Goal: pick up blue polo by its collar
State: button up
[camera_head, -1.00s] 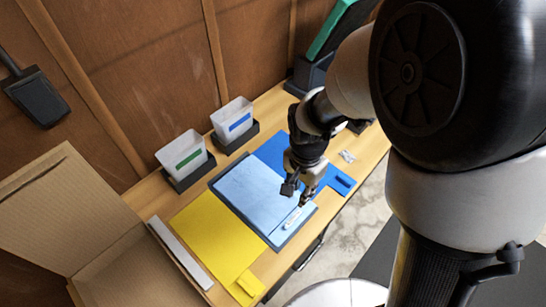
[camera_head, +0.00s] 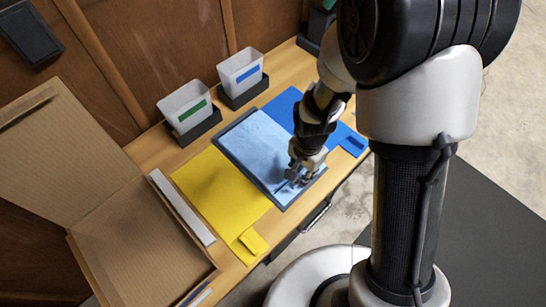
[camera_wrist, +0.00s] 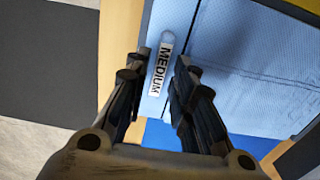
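The light blue polo (camera_head: 258,140) lies folded flat on a dark tray (camera_head: 232,165) on the wooden bench. In the wrist view the blue polo (camera_wrist: 245,85) carries a white "MEDIUM" label (camera_wrist: 158,75) near its edge. My gripper (camera_head: 295,181) is low over the near edge of the polo. In the wrist view my gripper (camera_wrist: 163,56) is open, with one finger on each side of the label. The cloth between the fingers looks flat; I cannot tell whether the fingertips touch it. A collar shape is not clear in either view.
A yellow sheet (camera_head: 215,185) lies left of the polo and a darker blue sheet (camera_head: 285,108) right. Two white bins (camera_head: 186,106) (camera_head: 240,68) stand behind. An open cardboard box (camera_head: 140,245) is at left. A white strip (camera_head: 181,207) lies beside it.

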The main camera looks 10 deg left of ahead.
jog(key=shift+f, duration=0.65)
jog(key=shift+r, duration=0.1)
jog(key=shift+c, duration=0.3)
grip_shut()
